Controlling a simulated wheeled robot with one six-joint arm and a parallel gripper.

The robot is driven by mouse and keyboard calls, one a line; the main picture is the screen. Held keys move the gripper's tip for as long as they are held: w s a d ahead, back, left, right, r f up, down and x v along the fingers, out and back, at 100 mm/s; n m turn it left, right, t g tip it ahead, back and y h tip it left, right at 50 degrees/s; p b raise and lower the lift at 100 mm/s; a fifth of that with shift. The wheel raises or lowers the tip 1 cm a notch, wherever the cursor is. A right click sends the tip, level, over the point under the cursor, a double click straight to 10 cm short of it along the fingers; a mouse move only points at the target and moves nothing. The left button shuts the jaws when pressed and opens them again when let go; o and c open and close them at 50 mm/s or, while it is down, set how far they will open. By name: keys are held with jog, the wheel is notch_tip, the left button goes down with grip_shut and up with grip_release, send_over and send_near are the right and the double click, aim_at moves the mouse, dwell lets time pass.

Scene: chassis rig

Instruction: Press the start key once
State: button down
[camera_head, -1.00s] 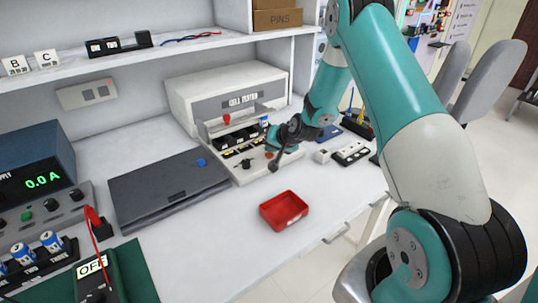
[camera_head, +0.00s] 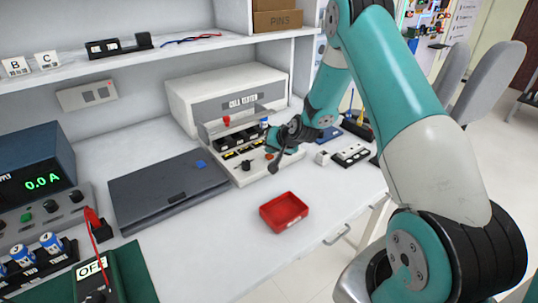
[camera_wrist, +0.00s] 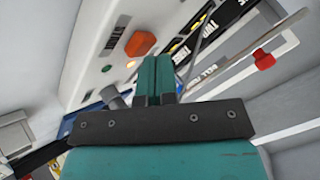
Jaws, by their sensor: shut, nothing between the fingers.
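The cell tester (camera_head: 228,99) is a pale box at the back of the bench, with a lower front panel that carries the controls. An orange button (camera_wrist: 140,43) shows on that panel in the wrist view, just beyond my fingertips and a little left. Contact with the button does not show. In the head view my gripper (camera_head: 274,166) hangs at the right part of the panel.
A red-knobbed lever (camera_wrist: 263,61) and a cell slot lie right of my fingers in the wrist view. A red tray (camera_head: 284,212) stands in front, a dark closed case (camera_head: 165,187) left. Clear bench surrounds the tray.

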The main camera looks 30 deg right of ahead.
jog(key=shift+r, duration=0.55)
notch_tip(320, 180, up, 5)
jog(key=p, duration=0.3)
jog(key=shift+p, duration=0.4)
dwell(0.4)
